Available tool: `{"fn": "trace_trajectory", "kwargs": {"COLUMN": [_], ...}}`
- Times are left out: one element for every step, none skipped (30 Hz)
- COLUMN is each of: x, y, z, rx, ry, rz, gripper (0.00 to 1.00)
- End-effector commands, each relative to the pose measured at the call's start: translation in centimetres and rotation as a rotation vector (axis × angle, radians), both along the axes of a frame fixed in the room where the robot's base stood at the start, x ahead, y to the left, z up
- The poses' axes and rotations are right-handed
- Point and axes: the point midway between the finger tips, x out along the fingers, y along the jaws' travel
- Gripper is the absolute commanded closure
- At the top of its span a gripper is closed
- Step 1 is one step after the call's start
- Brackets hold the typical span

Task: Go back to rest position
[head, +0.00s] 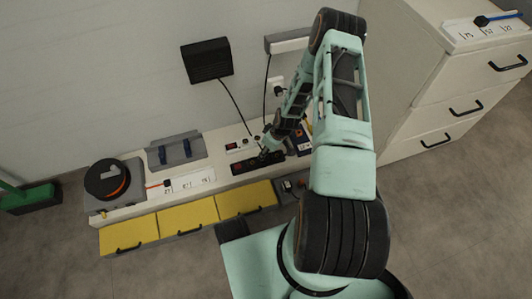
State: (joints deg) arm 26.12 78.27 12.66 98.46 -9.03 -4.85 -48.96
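My mint-green and black arm reaches from the bottom right of the head view up and over to the low bench. My gripper (266,152) is at the bench top, pointing down, right at a dark strip (257,164) with a small red part at its left end. The gripper is small and dark here, so I cannot tell whether its fingers are open or shut, or whether it touches the strip.
The low bench has yellow drawers (187,218). On it are a black and orange round device (106,179) and a grey holder (175,150). A black box (207,60) hangs on the wall with a cable. A white drawer cabinet (440,100) stands right. Floor is clear at left front.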

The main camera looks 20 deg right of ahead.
Motion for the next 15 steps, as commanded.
{"fn": "trace_trajectory", "kwargs": {"x": [-0.1, -0.2, -0.4, -0.6, -0.7, -0.8, -0.9, -1.0, -1.2, -1.2, -1.3, -1.4, -1.4, -1.5, -1.6], "y": [-0.2, -0.3, -0.4, -0.5, -0.6, -0.7, -0.7, -0.8, -0.8, -0.9, -0.9, -1.0, -1.0, -1.1, -1.1], "z": [1.0, 1.6, 2.3, 2.8, 3.2, 3.9, 4.3, 4.7, 5.2, 5.6, 5.9, 6.2, 6.5, 6.7, 6.9], "rx": [-0.001, -0.001, -0.001, -0.001, -0.001, -0.001, -0.001, -0.001, 0.0, 0.0, 0.0, 0.0, 0.0, 0.0, 0.0], "ry": [-0.002, -0.002, -0.002, -0.002, -0.002, -0.002, -0.002, -0.002, -0.001, -0.001, -0.001, -0.001, -0.001, -0.001, -0.001], "rz": [-0.001, -0.002, -0.002, -0.002, -0.002, -0.002, -0.001, -0.001, 0.0, 0.0, -0.001, -0.001, -0.002, -0.002, -0.002], "gripper": [0.53, 0.53, 0.53, 0.53, 0.53, 0.53, 0.53, 0.53, 0.53, 0.53, 0.53, 0.53, 0.53, 0.53, 0.53]}}
